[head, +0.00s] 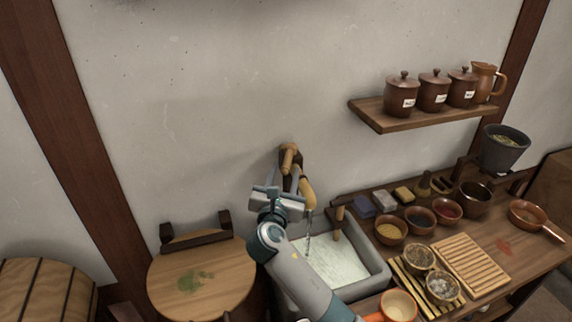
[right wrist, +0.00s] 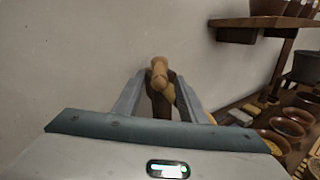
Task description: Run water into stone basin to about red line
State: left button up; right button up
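The grey stone basin (head: 376,280) stands against the wall, with pale, rippled water (head: 335,262) in it. I cannot make out a red line; my right arm hides part of the near side. A wooden tap (head: 307,193) on the wall has its spout over the basin, and a thin stream of water (head: 308,240) falls from it. My right gripper (head: 283,178) is at the tap, fingers apart. In the right wrist view the wooden tap handle (right wrist: 159,76) shows between and beyond the fingertips (right wrist: 158,88); contact is unclear. My left gripper is out of view.
A round wooden lid or tabletop (head: 200,285) with a green stain is left of the basin. Right of it, a counter holds several bowls, a slatted board (head: 470,264) and a pan (head: 527,214). A shelf (head: 425,120) with lidded jars is above.

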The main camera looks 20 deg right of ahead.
aim_at(288, 159)
jog(key=shift+x, duration=1.5)
grip_shut()
